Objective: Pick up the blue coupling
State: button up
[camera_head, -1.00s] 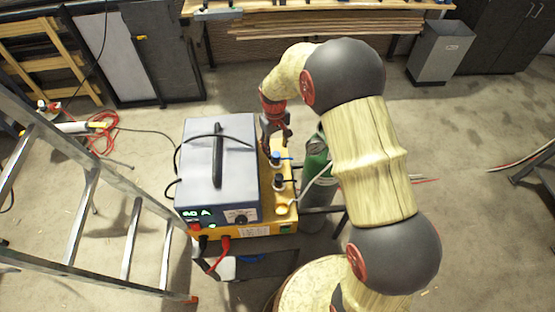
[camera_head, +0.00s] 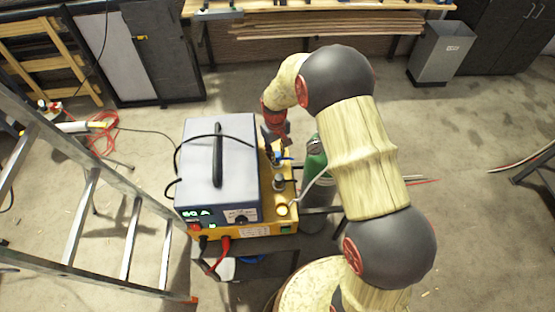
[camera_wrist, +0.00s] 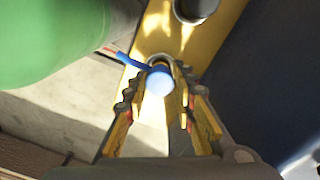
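The blue coupling (camera_wrist: 159,84) is a small round blue top with a thin blue lever reaching to the left in the wrist view. It stands on the yellow base of the grey-blue power unit. In the head view my gripper mostly hides it, and only a bit of blue (camera_head: 284,156) shows. My gripper (camera_wrist: 161,88) is open, with one finger on each side of the coupling. In the head view my gripper (camera_head: 274,142) is low over the base's right edge. I cannot tell whether the fingers touch the coupling.
The grey-blue power unit (camera_head: 240,165) stands beside the coupling. A green cylinder (camera_head: 314,160) is close on the other side. A second fitting (camera_wrist: 194,8) is near on the yellow base (camera_wrist: 213,42). A ladder (camera_head: 85,190) leans at left.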

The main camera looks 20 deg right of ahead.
grip_shut()
